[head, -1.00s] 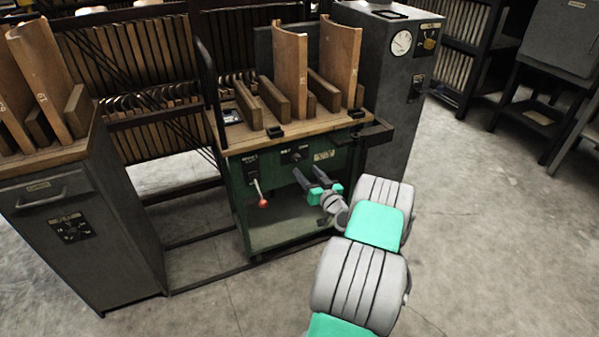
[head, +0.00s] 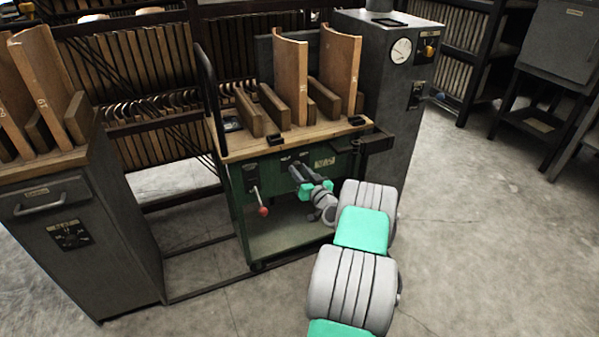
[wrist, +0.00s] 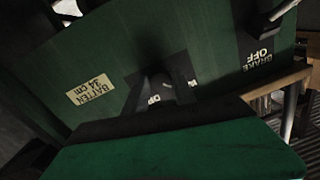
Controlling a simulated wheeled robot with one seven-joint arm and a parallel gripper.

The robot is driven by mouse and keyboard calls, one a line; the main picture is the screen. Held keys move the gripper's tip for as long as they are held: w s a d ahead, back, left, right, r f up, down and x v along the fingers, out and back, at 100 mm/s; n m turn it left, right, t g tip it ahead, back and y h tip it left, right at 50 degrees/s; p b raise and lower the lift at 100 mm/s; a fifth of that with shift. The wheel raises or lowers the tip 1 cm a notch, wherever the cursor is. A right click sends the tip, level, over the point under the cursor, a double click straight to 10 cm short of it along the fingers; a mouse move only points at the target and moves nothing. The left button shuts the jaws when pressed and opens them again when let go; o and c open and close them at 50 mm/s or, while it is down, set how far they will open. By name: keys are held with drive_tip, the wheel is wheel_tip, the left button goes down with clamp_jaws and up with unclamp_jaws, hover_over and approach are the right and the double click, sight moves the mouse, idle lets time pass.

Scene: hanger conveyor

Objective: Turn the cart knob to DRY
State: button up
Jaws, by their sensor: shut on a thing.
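The green cart (head: 236,200) stands ahead with its control panel facing me. The knob (wrist: 167,86) is a small dark piece with a pale mark, largely hidden between my fingers in the wrist view. My gripper (head: 299,170) reaches the panel from the right and is shut on the knob. White lettering shows on both sides of the fingers in the wrist view, but it is too small and covered to read. I cannot tell which setting the knob points to.
A brake lever with a red ball (head: 263,211) hangs left of my gripper. A BATTEN 34 cm label (wrist: 91,85) is on the panel. Wooden pieces (head: 290,80) stand on the cart top. A grey cabinet (head: 75,240) stands left, a grey machine with a gauge (head: 400,110) behind.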

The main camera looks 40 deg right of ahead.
drive_tip(key=shift+a, duration=0.1)
clamp_jaws()
drive_tip(key=shift+m, duration=0.3)
drive_tip(key=m+b, duration=0.1)
drive_tip(key=m, duration=0.1)
drive_tip(key=shift+m+b, duration=0.3)
drive_tip(key=shift+m, duration=0.1)
drive_tip(key=m, duration=0.9)
drive_tip(key=shift+w+r+h, duration=0.1)
drive_tip(key=shift+h, duration=0.3)
drive_tip(key=m+p, duration=0.1)
drive_tip(key=m, duration=0.5)
drive_tip(key=shift+a, duration=0.1)
